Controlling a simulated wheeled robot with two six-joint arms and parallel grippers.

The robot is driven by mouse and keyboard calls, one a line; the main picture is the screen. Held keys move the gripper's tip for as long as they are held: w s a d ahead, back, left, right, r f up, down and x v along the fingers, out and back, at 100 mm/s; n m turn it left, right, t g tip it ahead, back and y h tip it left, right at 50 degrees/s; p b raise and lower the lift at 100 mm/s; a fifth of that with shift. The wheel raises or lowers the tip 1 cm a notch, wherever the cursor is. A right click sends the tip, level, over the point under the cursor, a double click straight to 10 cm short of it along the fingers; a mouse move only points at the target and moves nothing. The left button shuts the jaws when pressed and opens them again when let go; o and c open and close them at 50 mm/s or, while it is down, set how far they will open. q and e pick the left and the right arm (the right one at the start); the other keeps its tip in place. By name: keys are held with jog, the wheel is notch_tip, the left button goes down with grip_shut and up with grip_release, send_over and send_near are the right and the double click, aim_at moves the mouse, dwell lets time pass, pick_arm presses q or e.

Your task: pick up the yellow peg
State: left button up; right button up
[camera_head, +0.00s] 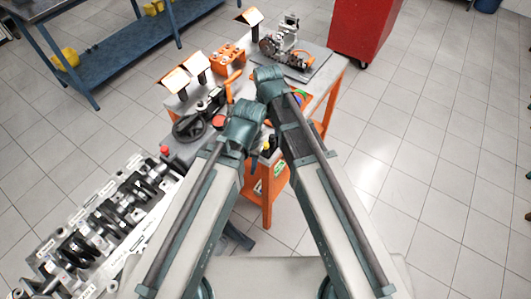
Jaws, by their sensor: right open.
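An orange block with holes (228,58) and an engine assembly (283,40) stand at the table's back. A crankshaft row (105,220) lies at left. A red cabinet (363,30) and a blue bench (125,45) stand behind. The floor at right is clear.

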aim_at(265, 144)
jog(key=shift+f, duration=0.25)
jog(key=f+b, duration=0.5)
jog(key=shift+s+a, duration=0.15)
jog(key=shift+a, duration=0.15)
grip_shut()
